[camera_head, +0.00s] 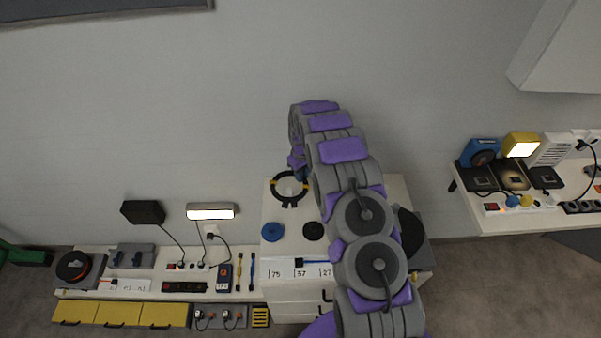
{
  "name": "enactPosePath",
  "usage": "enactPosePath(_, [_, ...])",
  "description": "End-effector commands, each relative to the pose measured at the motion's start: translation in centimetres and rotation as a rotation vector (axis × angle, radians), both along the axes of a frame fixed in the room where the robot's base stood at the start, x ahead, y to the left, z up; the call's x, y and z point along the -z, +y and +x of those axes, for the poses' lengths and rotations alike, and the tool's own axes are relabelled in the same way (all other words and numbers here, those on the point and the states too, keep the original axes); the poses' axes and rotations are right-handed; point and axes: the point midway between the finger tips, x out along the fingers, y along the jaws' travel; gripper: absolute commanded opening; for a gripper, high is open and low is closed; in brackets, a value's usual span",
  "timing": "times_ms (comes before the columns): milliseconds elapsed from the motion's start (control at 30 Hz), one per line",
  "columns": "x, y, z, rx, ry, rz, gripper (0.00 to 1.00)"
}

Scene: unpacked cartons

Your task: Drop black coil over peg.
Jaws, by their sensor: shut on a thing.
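The black coil (274,194) is a ring with yellow bands, over the back left part of the white cabinet top (290,257). My gripper (301,176) is shut on the coil at its upper right side. The fingers are small and partly hidden by my arm. A pale shape shows through the ring's opening; I cannot tell whether it is a peg or the cabinet top. I cannot tell how high the coil is held.
A blue disc (272,231) and a black disc (313,231) lie in front of the coil. A larger dark round thing (411,232) is right of my arm. A bench with tools (150,285) stands left, a shelf with devices (520,219) right.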

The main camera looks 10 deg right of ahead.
Motion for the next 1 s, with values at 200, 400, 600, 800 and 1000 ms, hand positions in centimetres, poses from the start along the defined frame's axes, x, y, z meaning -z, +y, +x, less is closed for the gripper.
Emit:
enactPosePath(200, [0.00, 0.05, -0.01, 0.001, 0.000, 0.000, 0.00])
enactPosePath(400, [-0.03, 0.23, 0.00, 0.001, 0.000, -0.001, 0.00])
enactPosePath(600, [-0.04, 0.55, 0.03, 0.001, -0.001, -0.004, 0.00])
enactPosePath(800, [-0.01, 0.56, 0.02, 0.001, -0.001, -0.004, 0.00])
enactPosePath(1000, [0.01, 0.56, 0.02, 0.001, -0.001, -0.004, 0.00])
